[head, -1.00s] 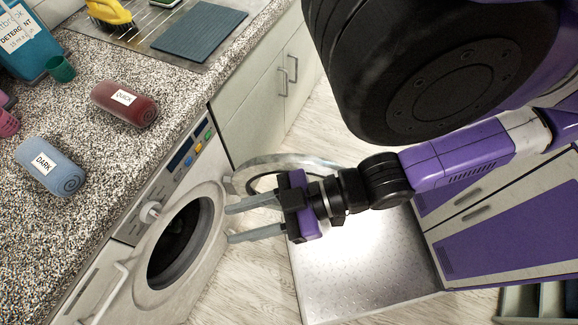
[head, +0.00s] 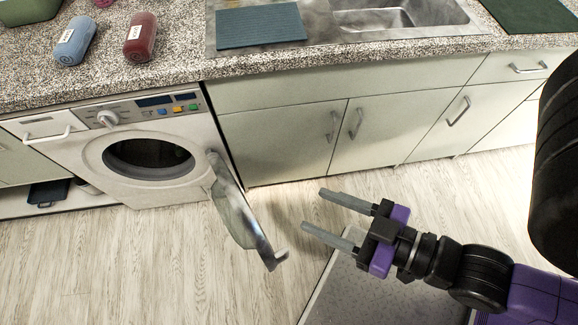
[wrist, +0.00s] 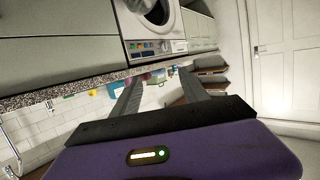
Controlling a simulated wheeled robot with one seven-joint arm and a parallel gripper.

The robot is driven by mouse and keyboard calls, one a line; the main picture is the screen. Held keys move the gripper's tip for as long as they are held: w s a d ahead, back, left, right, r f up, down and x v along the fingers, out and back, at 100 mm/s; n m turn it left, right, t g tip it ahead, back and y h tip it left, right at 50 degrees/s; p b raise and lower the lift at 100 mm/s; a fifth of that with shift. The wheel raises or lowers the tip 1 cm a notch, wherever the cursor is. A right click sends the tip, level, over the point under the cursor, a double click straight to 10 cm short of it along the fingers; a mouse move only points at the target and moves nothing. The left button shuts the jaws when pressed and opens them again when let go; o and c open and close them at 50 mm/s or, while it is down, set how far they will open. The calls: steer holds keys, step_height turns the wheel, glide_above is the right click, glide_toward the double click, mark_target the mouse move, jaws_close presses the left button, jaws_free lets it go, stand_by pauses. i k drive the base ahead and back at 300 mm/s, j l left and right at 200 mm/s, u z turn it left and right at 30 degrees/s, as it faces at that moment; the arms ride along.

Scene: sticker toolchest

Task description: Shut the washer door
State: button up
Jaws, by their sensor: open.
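The white washer (head: 110,185) stands under the counter at the left in the head view, with its dark round opening (head: 150,158) uncovered. Its door (head: 236,212) is swung wide open, hinged at the right of the opening and sticking out into the room. A light handle (head: 281,254) shows at the door's free edge. My gripper (head: 312,210) is open and empty, to the right of the door and apart from it, its two grey fingers pointing left. In the wrist view the fingers (wrist: 160,90) are spread, and the washer (wrist: 158,47) shows beyond them at the top.
Cabinets (head: 290,135) with handles line the wall right of the washer. The counter (head: 185,70) holds a blue towel roll (head: 75,42), a red towel roll (head: 140,38) and a dark mat (head: 260,27). The wooden floor (head: 160,260) before the washer is clear.

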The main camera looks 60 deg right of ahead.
mark_target(243, 210)
steer(key=k+l+u, duration=0.15)
steer(key=k+l, duration=0.25)
steer(key=k+l+u, duration=0.15)
steer(key=k+l, duration=0.15)
steer(key=k, duration=0.3)
steer(key=i+l+z, duration=0.15)
steer(key=i+l, duration=0.3)
